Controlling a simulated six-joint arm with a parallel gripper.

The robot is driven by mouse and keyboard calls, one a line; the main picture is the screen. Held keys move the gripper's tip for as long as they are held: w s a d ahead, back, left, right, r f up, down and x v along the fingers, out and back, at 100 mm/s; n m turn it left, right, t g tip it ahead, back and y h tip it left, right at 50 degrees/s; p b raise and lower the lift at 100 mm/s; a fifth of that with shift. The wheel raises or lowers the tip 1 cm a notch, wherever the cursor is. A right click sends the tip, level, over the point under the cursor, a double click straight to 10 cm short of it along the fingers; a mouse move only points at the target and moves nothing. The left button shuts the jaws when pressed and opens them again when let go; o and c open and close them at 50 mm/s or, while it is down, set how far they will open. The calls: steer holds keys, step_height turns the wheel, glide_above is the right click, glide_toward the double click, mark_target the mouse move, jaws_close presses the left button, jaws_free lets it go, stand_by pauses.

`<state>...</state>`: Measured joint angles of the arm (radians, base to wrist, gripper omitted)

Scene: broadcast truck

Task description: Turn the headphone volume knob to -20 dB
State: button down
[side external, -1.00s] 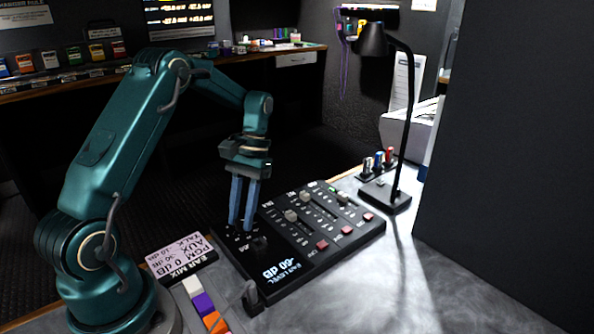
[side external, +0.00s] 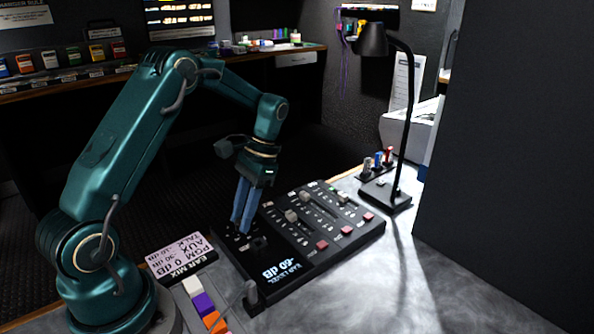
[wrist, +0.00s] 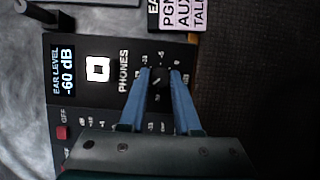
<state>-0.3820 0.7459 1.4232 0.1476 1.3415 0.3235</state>
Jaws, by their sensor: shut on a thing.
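The headphone volume knob (wrist: 158,82) is small and dark, by the "PHONES" label at the near end of the black mixer (side external: 323,232). My gripper (side external: 240,230) points down at it, fingers slanted. In the wrist view my gripper's blue fingertips (wrist: 161,72) stand on either side of the knob, shut on it. The scale marks around the knob are partly hidden by the fingers, and its exact pointer angle is hard to read. The mixer display (side external: 283,269) reads "EAR LEVEL -60 dB"; it also shows in the wrist view (wrist: 63,73).
An "EAR MIX" card (side external: 181,256) lists PGM 0 dB, AUX -30 dB and TALK -10 dB beside the mixer. Coloured blocks (side external: 203,305) lie in front. A black desk lamp (side external: 383,196) stands behind right. The grey tabletop (side external: 400,280) at right is clear.

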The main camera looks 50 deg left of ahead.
steer(key=c, duration=0.6)
jaws_free()
steer(key=shift+v, duration=2.55)
